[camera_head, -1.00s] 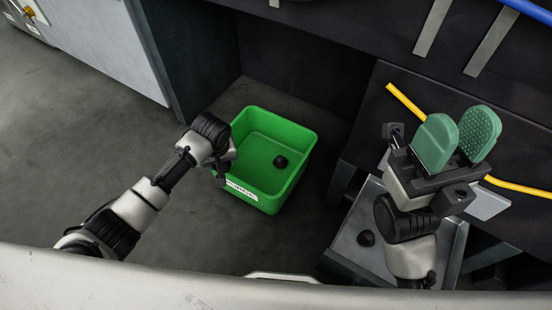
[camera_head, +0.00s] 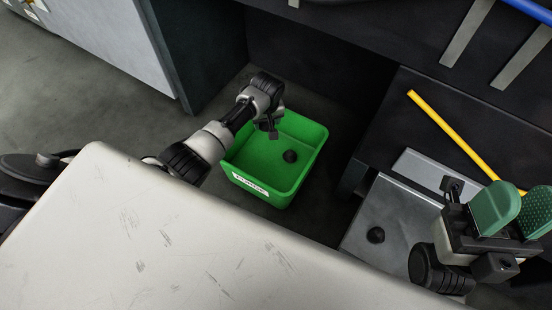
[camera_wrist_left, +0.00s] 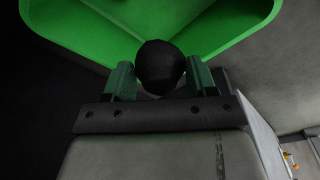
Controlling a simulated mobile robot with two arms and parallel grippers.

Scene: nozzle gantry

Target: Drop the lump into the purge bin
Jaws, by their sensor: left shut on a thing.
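The green purge bin (camera_head: 246,183) stands on the floor, with a white label on its front. My left gripper (camera_head: 273,130) is over the bin's back left part in the head view. In the left wrist view, my left gripper (camera_wrist_left: 160,82) is shut on a round black lump (camera_wrist_left: 160,66), with green bin wall (camera_wrist_left: 95,22) beyond it. In the head view the held lump is hidden by the gripper. Another dark lump (camera_head: 290,156) lies inside the bin. My right gripper (camera_head: 512,212) is open and empty, its green pads apart, at the right.
A grey metal tray or shelf (camera_head: 400,210) right of the bin carries another dark lump (camera_head: 375,235). A yellow tube (camera_head: 460,138) crosses the dark surface behind it. A dark cabinet panel (camera_head: 205,55) stands behind and left of the bin. Open floor (camera_head: 95,110) lies at the left.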

